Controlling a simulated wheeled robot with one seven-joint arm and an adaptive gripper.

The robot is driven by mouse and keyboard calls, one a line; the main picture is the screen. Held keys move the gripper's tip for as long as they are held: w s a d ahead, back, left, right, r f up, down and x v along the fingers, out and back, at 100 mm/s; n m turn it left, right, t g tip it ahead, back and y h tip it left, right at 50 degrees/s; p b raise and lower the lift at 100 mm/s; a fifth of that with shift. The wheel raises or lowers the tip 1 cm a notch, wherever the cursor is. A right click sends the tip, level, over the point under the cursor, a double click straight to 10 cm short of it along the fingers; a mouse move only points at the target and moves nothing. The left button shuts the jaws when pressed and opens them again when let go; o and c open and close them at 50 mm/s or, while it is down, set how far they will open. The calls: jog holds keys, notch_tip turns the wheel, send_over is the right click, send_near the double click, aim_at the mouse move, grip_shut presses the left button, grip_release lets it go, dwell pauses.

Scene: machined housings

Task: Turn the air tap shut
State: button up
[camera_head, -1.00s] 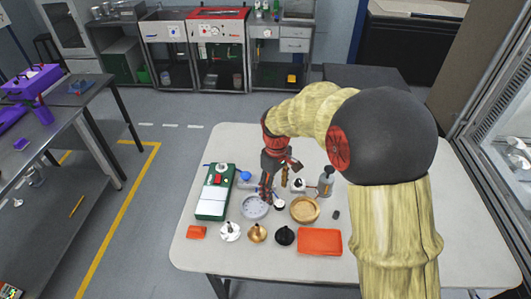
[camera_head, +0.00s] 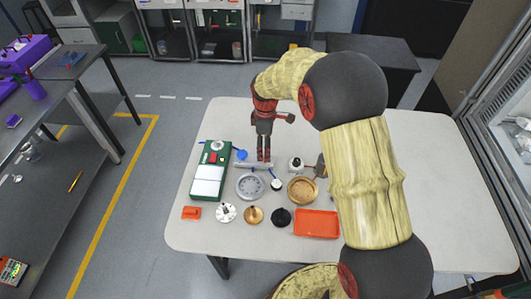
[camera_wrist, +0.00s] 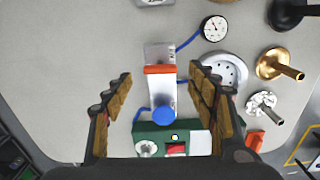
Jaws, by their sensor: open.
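The air tap (camera_wrist: 160,70) shows in the wrist view as a pale metal body with an orange-red bar across it. A silver block adjoins it above, and a blue knob (camera_wrist: 163,114) lies below. In the head view the tap is mostly hidden under my gripper (camera_head: 264,157), which points down just over the silver fitting (camera_head: 247,165). In the wrist view my gripper (camera_wrist: 162,72) is open, with one finger on each side of the tap and clear gaps between. I cannot tell how far above the tap the fingertips are.
A green box (camera_head: 197,187) with a red switch stands left. A gauge (camera_wrist: 215,28) on a blue tube and a round grey housing (camera_head: 250,197) are close by. A wooden bowl (camera_head: 302,190), an orange tray (camera_head: 316,223) and several small parts lie nearer. The table's right is clear.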

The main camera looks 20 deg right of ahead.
jog(key=shift+f, duration=1.7)
jog(key=shift+c, duration=0.6)
jog(key=c, duration=1.1)
